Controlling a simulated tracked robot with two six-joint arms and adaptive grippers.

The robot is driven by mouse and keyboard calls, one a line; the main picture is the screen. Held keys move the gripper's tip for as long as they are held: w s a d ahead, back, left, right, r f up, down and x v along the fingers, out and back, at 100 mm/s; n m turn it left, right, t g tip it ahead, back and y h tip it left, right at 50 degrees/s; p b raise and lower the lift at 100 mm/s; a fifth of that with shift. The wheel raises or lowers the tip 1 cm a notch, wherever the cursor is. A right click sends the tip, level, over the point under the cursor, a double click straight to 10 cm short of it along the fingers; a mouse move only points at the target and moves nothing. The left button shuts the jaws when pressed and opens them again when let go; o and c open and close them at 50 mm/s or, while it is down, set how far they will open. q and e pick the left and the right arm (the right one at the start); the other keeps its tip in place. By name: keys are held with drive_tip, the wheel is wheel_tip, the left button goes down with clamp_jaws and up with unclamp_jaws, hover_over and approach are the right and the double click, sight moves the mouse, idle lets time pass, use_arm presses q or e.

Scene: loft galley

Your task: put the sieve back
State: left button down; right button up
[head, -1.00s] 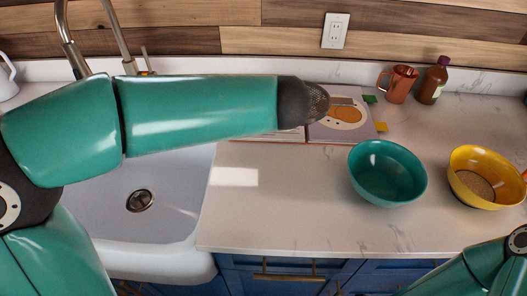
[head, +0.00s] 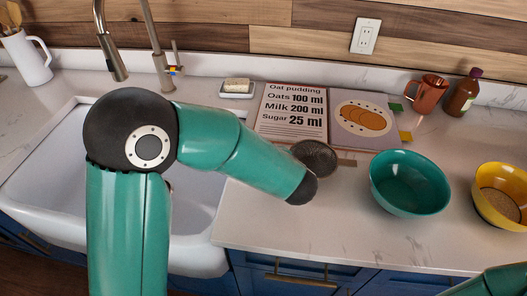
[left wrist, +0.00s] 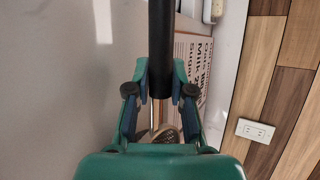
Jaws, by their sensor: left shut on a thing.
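The sieve has a dark mesh bowl (head: 314,157), which shows in the head view just past the end of my left arm, in front of the recipe book. In the left wrist view, my left gripper (left wrist: 160,82) is shut on the sieve's black handle (left wrist: 159,45). Part of the mesh bowl (left wrist: 165,133) shows low between the fingers. In the head view my left arm hides the gripper and the handle. Only a piece of my right arm shows at the bottom right corner; its gripper is out of view.
The open recipe book (head: 292,112) lies behind the sieve. A teal bowl (head: 410,183) and a yellow bowl with grainy contents (head: 503,194) stand to the right. A copper mug (head: 429,95) and brown bottle (head: 462,95) stand behind. The sink (head: 65,165) is left; front counter is clear.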

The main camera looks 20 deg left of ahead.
use_arm(q)
drive_tip(key=shift+f, duration=0.25)
drive_tip(key=c, duration=1)
unclamp_jaws()
drive_tip(key=shift+s, duration=0.1)
drive_tip(key=b+v, duration=0.1)
drive_tip(key=v, duration=1.1)
drive_tip(key=shift+b, duration=0.3)
drive_tip(key=shift+r, duration=0.15)
